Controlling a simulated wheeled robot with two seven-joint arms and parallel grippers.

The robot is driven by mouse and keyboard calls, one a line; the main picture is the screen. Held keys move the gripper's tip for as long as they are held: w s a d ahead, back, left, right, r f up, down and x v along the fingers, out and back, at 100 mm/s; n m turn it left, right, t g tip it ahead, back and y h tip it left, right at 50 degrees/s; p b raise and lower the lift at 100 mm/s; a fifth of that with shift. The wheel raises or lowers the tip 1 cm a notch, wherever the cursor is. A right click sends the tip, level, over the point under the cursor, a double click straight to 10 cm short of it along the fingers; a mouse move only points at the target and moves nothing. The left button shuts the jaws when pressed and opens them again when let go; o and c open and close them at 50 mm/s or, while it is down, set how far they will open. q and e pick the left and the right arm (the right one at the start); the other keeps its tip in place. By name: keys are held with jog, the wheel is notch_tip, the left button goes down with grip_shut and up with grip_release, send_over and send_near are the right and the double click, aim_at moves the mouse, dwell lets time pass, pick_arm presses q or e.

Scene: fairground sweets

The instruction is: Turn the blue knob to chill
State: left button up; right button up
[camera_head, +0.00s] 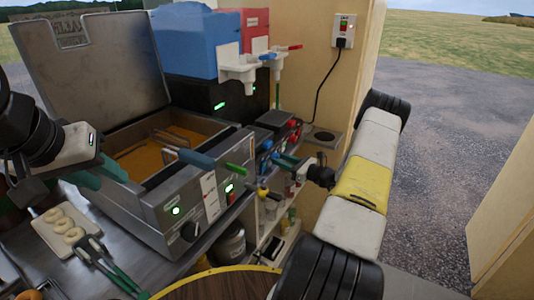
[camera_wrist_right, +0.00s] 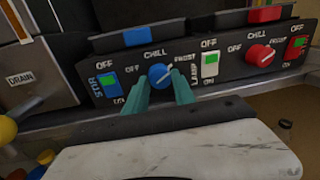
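The blue knob (camera_wrist_right: 160,75) shows in the right wrist view on a dark panel (camera_wrist_right: 225,70), between a blue switch and a white-green switch. Its white pointer line slants up and right, to the right of the CHILL label and toward the FROST label. My right gripper (camera_wrist_right: 160,83) has its teal fingers on either side of the knob; contact is hard to tell. In the head view the right gripper (camera_head: 288,163) reaches left to the machine's front, and the knob is hard to make out there. My left gripper (camera_head: 104,175) appears open and empty beside the fryer.
A red knob (camera_wrist_right: 261,54) and a red switch (camera_wrist_right: 296,47) are on the panel's right. The blue tank (camera_head: 195,42) and red tank (camera_head: 257,28) stand above. A fryer (camera_head: 165,190) and a tray of rings (camera_head: 62,232) are at left.

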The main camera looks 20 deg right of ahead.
grip_shut()
jog(key=shift+n, duration=0.3)
jog(key=n, duration=0.5)
jog(key=shift+d+n+y, duration=0.1)
jog(key=shift+n+y, duration=0.2)
jog(key=shift+n, duration=0.1)
jog(key=n, duration=0.5)
jog(key=shift+w+f+n+y, duration=0.1)
jog(key=shift+n+y, duration=0.3)
jog(key=o, duration=0.7)
grip_release()
